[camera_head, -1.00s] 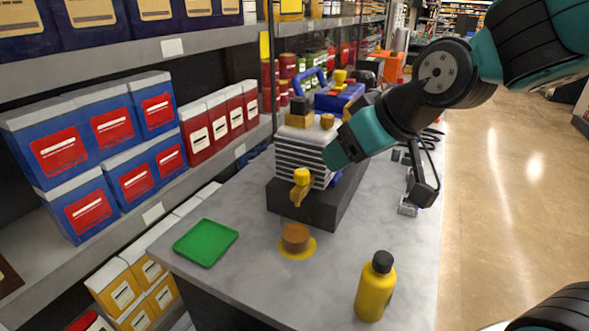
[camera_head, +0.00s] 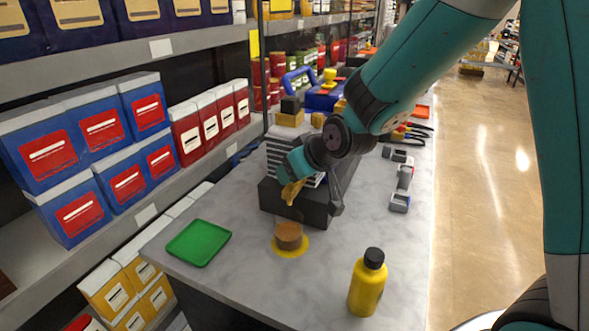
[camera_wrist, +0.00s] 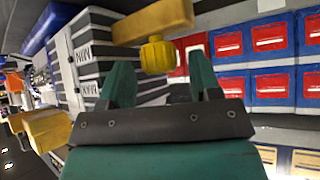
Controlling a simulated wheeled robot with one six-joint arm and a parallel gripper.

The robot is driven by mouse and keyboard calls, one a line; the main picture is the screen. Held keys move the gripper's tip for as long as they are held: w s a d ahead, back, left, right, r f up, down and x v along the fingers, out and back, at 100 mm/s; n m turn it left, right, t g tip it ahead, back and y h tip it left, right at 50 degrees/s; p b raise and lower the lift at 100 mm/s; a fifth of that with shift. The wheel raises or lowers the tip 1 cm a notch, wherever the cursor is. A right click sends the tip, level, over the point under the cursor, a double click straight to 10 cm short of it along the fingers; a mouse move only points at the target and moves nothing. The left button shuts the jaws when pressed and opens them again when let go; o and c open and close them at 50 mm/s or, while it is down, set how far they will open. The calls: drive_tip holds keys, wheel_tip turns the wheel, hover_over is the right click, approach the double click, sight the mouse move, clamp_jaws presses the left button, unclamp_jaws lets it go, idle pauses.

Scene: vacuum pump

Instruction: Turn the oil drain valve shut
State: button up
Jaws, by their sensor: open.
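The vacuum pump has a striped finned body and a black base (camera_head: 285,203); it sits on the grey bench. The oil drain valve (camera_head: 292,191) is at the front of the pump, its yellow-gold lever partly covered by my gripper (camera_head: 294,168). In the wrist view the valve's ribbed yellow knob (camera_wrist: 158,55) and gold bar (camera_wrist: 152,21) lie just beyond and between the fingertips of my gripper (camera_wrist: 160,68). The two teal fingers are apart, with nothing held. Contact with the knob cannot be told. MIN and MAX marks show on the pump side (camera_wrist: 84,70).
A brown cup (camera_head: 288,234) stands in a yellow patch below the valve. A green tray (camera_head: 199,242) lies to the left and a yellow bottle (camera_head: 368,284) stands at the front. Shelves with blue boxes (camera_head: 100,130) line the left. Small metal parts (camera_head: 399,202) lie at the right edge.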

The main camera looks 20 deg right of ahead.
drive_tip(key=shift+w+a+f, duration=0.15)
drive_tip(key=shift+w+f, duration=0.2)
drive_tip(key=shift+f, duration=0.05)
drive_tip(key=c, duration=0.9)
drive_tip(key=shift+c, duration=0.2)
